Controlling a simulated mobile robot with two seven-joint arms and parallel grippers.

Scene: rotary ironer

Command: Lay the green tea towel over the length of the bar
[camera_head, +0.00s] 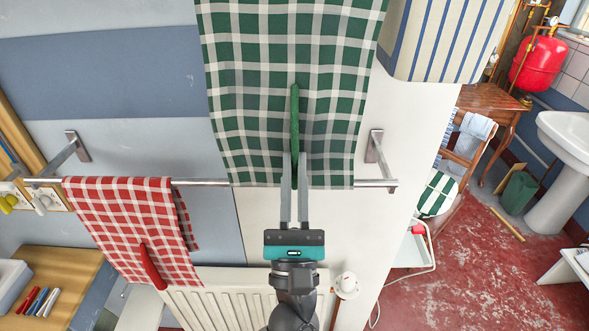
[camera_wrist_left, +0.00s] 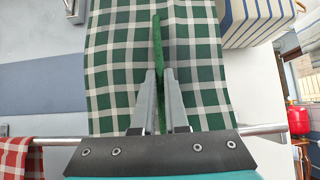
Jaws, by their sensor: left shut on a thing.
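The green and white checked tea towel (camera_head: 335,95) reaches from the top edge of the head view down to the metal bar (camera_head: 205,182), and its lower edge covers part of the bar. My left gripper (camera_head: 295,156) comes up from below and is shut on a narrow green tab on the towel. The wrist view shows the tab (camera_wrist_left: 157,45) between the fingers, with the towel (camera_wrist_left: 110,70) spread behind it and crossing the bar (camera_wrist_left: 262,129). Whether the towel touches the bar is unclear. The towel's upper end is out of the head view. My right gripper is not in view.
A red checked towel (camera_head: 115,215) with a red tab hangs over the bar's left part. A bracket (camera_head: 376,148) holds the bar near its right end. A white radiator (camera_head: 235,302) is below.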

